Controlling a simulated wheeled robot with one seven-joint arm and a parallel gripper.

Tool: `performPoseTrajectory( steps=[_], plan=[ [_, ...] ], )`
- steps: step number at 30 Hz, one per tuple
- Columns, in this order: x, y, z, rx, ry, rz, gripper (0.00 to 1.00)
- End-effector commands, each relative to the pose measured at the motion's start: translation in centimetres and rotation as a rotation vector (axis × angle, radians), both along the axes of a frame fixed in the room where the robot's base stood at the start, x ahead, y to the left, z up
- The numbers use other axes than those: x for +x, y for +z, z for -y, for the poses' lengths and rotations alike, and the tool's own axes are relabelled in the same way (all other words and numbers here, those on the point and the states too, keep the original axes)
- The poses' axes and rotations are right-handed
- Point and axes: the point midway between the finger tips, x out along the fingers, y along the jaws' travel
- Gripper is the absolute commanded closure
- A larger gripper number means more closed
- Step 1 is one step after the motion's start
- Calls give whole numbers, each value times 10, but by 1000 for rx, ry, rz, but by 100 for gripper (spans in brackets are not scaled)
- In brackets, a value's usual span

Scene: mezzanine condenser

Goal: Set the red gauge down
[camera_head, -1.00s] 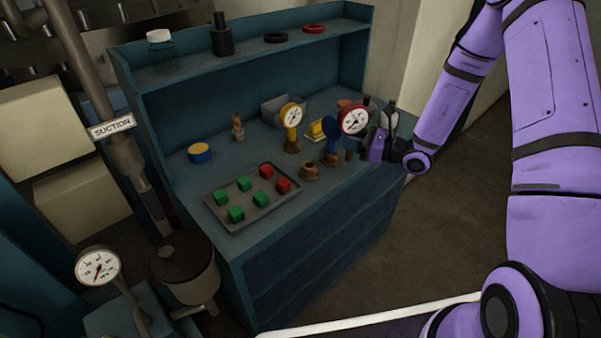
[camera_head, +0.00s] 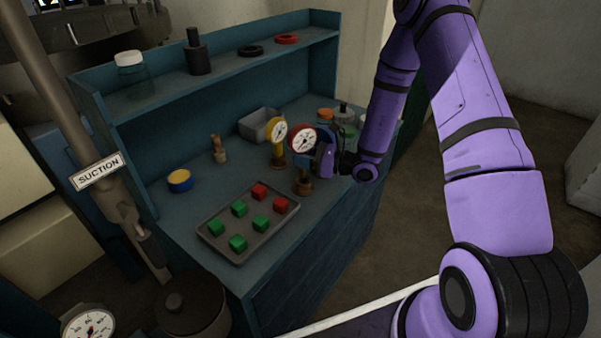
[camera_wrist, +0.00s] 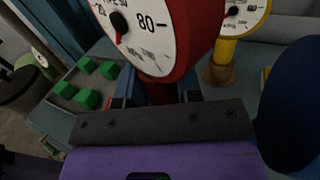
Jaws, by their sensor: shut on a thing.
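The red gauge (camera_head: 303,140) has a white round dial and is upright in my gripper (camera_head: 318,163), above the near wooden base (camera_head: 302,186) on the blue bench (camera_head: 190,215). In the wrist view, my gripper (camera_wrist: 158,88) is shut on the red stem under the red gauge (camera_wrist: 180,50). I cannot tell whether the stem's lower end touches the base, as the gripper hides it. The yellow gauge (camera_head: 277,131) stands on its own wooden base just behind and left. It also shows in the wrist view (camera_wrist: 232,45). A blue disc (camera_wrist: 288,105) is close on the right there.
A grey tray (camera_head: 238,253) with green and red cubes lies left of the gripper. A blue-and-yellow tin (camera_head: 179,181), a wooden-handled tool (camera_head: 217,150) and a grey bin (camera_head: 258,125) stand farther back. The shelf (camera_head: 165,88) holds a jar, a black bottle and two rings.

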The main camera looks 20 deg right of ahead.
Motion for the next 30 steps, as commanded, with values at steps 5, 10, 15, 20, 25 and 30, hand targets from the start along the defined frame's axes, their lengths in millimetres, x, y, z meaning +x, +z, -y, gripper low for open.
performPoseTrajectory(
  steps=[5, 10, 15, 20, 25, 30],
  plan=[
    [0, -11, 0, 2, 0, 1, 100],
    [0, -25, 0, 1, 1, 0, 100],
    [0, -47, 0, 1, 1, 0, 100],
    [0, -52, 0, 1, 0, 2, 100],
    [0, -52, 0, 1, 0, 2, 100],
    [0, -54, 0, 0, 0, 1, 56]
  ],
)
